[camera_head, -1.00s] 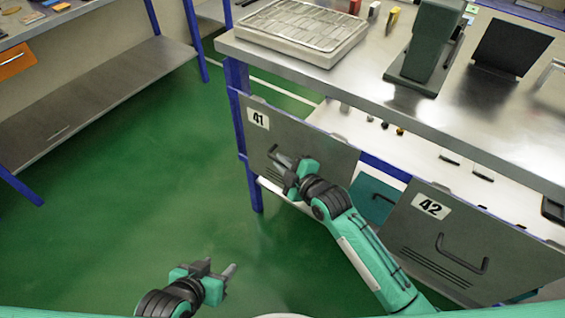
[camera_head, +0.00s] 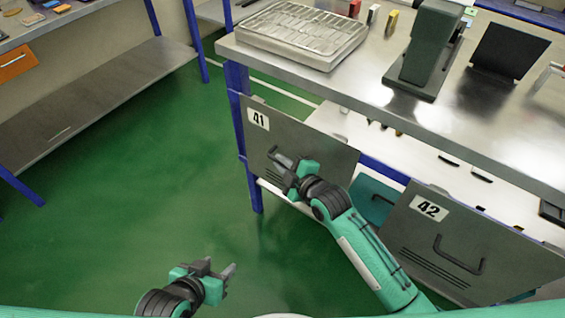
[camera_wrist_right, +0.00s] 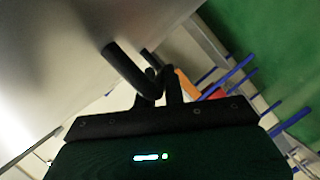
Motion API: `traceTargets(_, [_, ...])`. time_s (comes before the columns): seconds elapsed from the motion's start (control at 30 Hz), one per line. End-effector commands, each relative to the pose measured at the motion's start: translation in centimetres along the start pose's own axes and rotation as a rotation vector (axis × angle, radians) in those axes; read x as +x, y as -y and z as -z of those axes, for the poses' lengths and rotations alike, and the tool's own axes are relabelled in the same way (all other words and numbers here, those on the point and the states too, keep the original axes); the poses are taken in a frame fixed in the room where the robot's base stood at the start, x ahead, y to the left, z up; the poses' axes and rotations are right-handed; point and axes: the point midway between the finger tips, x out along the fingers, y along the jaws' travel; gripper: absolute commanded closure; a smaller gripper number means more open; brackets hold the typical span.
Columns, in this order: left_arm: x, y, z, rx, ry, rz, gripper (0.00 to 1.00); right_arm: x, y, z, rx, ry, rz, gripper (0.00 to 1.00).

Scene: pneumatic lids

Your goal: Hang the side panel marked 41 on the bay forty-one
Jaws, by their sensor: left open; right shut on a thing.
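The grey side panel marked 41 (camera_head: 328,153) is upright at the left end of the workbench front, below the tabletop, with its number label at its upper left. My right gripper (camera_head: 281,160) is shut on this panel's dark handle, which also shows between the fingers in the right wrist view (camera_wrist_right: 128,72). The gripper hides much of the handle in the head view. Whether the panel's upper edge sits on the bay's hooks cannot be told. My left gripper (camera_head: 222,270) is open and empty, low over the green floor, apart from the bench.
A second panel marked 42 (camera_head: 425,255) is to the right, with a dark handle. On the steel benchtop (camera_head: 480,120) stand a tray (camera_head: 262,50), a dark green press-like device (camera_head: 428,50) and a black plate (camera_head: 510,50). Blue legs support the bench. The floor at left is clear.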

Motion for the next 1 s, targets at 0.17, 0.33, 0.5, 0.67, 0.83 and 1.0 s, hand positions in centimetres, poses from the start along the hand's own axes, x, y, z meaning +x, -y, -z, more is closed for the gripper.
traceTargets(0.17, [-0.7,-0.1,0.6,0.0,0.0,0.0,0.51,-0.2,-1.0,0.5,-0.002,-0.003,-0.007,1.0])
traceTargets(0.33, [-1.1,-0.1,1.0,-0.001,0.001,0.0,0.51,-0.3,-1.4,0.8,-0.003,-0.003,-0.008,1.0])
traceTargets(0.5, [-1.5,-0.2,1.5,-0.001,0.001,0.0,0.51,-0.4,-1.9,1.0,-0.002,-0.003,-0.008,1.0])
traceTargets(0.67, [-1.9,-0.2,1.8,-0.001,0.001,0.0,0.51,-0.5,-2.2,1.2,-0.001,-0.003,-0.007,1.0])
traceTargets(0.83, [-1.9,-0.2,1.8,-0.001,0.001,0.0,0.51,-0.5,-2.1,1.2,-0.001,-0.003,-0.007,1.0])
traceTargets(1.0, [-1.9,-0.2,1.8,-0.001,0.001,0.0,0.51,-0.5,-2.1,1.2,-0.001,-0.003,-0.007,1.0])
